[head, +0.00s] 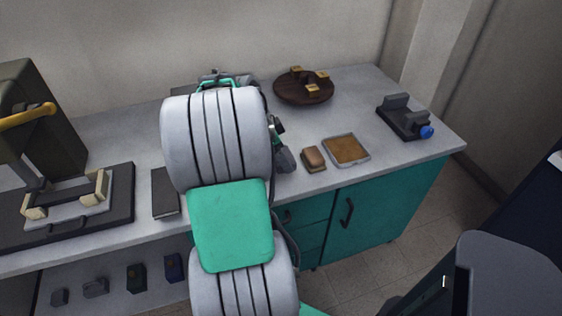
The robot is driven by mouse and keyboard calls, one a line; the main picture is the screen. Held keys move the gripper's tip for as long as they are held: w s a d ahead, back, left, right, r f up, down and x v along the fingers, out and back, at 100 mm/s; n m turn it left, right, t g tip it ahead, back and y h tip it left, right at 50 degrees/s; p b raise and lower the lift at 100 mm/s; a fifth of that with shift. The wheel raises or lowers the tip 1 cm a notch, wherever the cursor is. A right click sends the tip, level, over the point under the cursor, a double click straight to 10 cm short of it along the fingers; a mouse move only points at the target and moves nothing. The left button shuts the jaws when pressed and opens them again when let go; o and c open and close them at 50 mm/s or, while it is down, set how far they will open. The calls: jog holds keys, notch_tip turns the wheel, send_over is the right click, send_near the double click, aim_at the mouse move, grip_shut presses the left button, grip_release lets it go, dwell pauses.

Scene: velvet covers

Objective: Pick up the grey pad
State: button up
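A flat, dark grey rectangular piece (165,193), the thing that looks most like the grey pad, lies on the light grey worktop (110,135) left of my arm. It lies close to the front edge, and its right side is near or partly behind my arm. My arm's large white and green links fill the middle of the head view. Parts of the arm's far end show behind them, but the fingertips are hidden, so I cannot tell the gripper's opening or its distance from the pad.
A dark machine (35,125) with a yellow handle stands left. Right of my arm are a small brown block (313,158), a shallow brown-filled tray (346,150), a round dark wooden board (303,90) with small blocks, and a dark fixture (403,118) with a blue knob. Small blocks sit below.

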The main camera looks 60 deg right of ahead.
jog(key=w+a+r, duration=0.1)
jog(key=a+r, duration=0.8)
jog(key=a, duration=0.4)
jog(key=shift+w+a+r, duration=0.2)
jog(key=shift+w+a, duration=0.15)
jog(key=shift+a, duration=0.05)
